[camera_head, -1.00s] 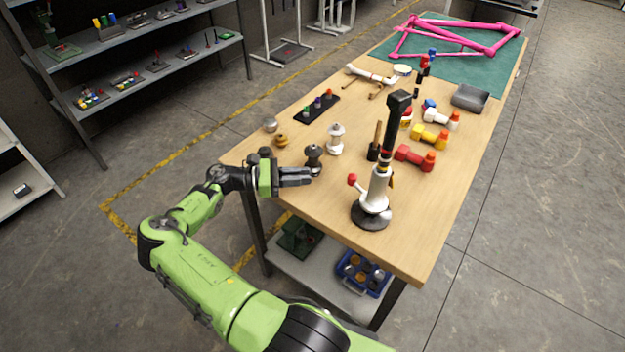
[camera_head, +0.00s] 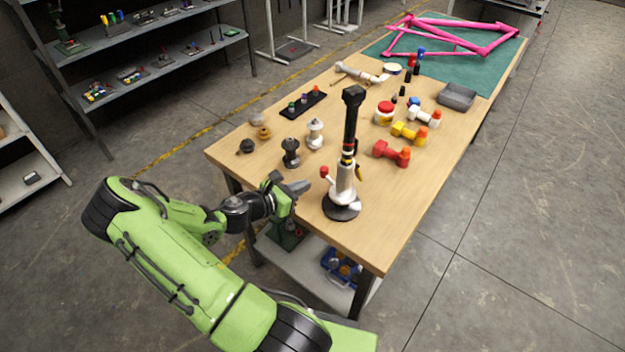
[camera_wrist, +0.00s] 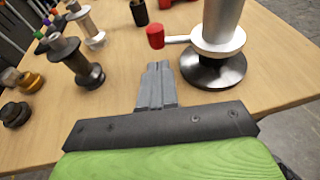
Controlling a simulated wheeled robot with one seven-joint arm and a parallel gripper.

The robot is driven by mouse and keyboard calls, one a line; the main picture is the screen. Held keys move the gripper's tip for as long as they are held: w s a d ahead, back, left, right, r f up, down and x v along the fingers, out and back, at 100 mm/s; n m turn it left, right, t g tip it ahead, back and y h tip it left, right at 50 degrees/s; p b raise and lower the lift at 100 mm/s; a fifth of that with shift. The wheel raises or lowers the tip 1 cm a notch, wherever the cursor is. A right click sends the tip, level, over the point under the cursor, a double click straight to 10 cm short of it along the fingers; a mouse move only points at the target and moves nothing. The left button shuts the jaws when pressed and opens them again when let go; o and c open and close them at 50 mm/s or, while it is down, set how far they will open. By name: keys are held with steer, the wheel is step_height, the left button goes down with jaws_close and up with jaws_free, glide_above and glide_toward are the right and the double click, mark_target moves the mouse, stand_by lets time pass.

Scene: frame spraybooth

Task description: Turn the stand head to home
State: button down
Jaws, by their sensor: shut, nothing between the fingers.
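The stand (camera_head: 343,190) is upright near the front edge of the wooden table, with a white and silver column on a dark round base. Its black head (camera_head: 353,95) is at the top of a black post in the head view. A red knob (camera_head: 324,171) on a short lever sticks out to the left of the column. The column (camera_wrist: 219,25), red knob (camera_wrist: 155,37) and dark base (camera_wrist: 213,70) also show in the wrist view; the head is out of that view. My gripper (camera_head: 303,187) is shut and empty, left of the base and apart from the knob.
A dark spool-like part (camera_head: 291,152) and a white one (camera_head: 315,134) stand left of the stand. Red (camera_head: 391,153) and yellow (camera_head: 409,133) parts lie behind it to the right. A pink frame (camera_head: 450,38) lies on a green mat at the far end. The table's front right is clear.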

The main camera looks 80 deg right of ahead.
mark_target(321, 175)
steer(key=s+d, duration=0.1)
steer(key=d, duration=0.1)
steer(key=s+d, duration=0.1)
steer(key=shift+s+d, duration=0.15)
steer(key=shift+d, duration=0.25)
steer(key=shift+d, duration=0.1)
